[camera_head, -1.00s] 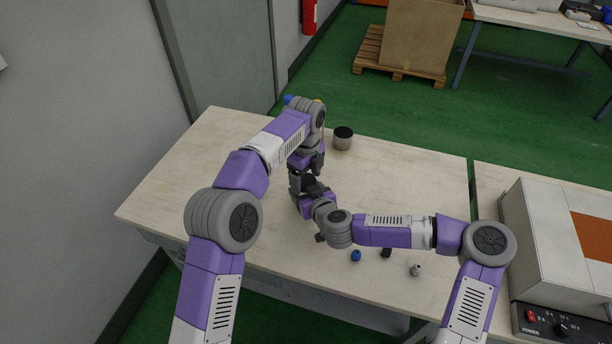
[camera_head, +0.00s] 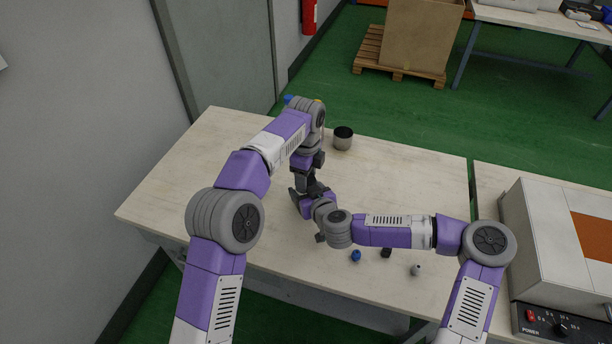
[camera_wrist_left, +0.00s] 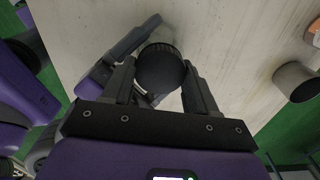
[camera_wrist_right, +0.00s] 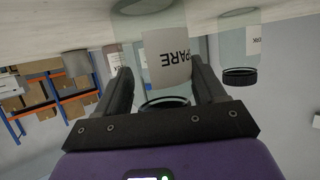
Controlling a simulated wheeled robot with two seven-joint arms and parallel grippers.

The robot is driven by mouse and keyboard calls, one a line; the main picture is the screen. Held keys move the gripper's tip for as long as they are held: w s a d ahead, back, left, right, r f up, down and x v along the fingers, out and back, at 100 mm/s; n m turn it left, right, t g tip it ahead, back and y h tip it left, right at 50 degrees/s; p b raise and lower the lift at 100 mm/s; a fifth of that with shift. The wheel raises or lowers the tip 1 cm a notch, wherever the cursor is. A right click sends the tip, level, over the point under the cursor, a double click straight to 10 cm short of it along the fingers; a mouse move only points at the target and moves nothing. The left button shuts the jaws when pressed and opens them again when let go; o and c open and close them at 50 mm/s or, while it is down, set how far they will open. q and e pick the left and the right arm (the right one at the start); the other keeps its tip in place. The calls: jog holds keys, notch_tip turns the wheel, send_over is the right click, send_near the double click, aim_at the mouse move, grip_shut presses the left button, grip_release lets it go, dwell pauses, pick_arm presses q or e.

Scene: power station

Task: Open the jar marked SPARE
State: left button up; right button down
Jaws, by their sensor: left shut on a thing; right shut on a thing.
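The jar marked SPARE (camera_wrist_right: 167,55) shows upside down in the right wrist view, its white label facing that camera. My right gripper (camera_wrist_right: 162,72) is shut on the jar's body, a finger on each side. My left gripper (camera_head: 308,180) comes down from above. In the left wrist view, it (camera_wrist_left: 158,75) is shut on a round black lid (camera_wrist_left: 160,68). In the right wrist view a dark rim (camera_wrist_right: 165,102) shows at the jar's lid end, partly covered by my gripper; I cannot tell whether the lid is loose. In the head view my arms hide the jar.
A metal tin (camera_head: 343,140) stands behind my grippers. Another jar with a black lid (camera_wrist_right: 240,76) is close beside the SPARE jar. A blue item (camera_head: 356,256), a black item (camera_head: 386,252) and a pale item (camera_head: 415,270) lie near the front. The table's (camera_head: 410,185) right part is clear.

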pick_arm(q)
jog(key=o, duration=1.2)
jog(key=shift+c, duration=0.2)
jog(key=shift+r, duration=2.3)
jog(key=shift+c, duration=0.4)
jog(key=shift+d+r+m, duration=0.2)
jog(key=shift+r+m, duration=0.8)
jog(key=shift+m, duration=0.1)
jog(key=shift+a+r+m, duration=0.25)
jog(key=shift+r+m, duration=0.35)
jog(key=shift+f, duration=3.9)
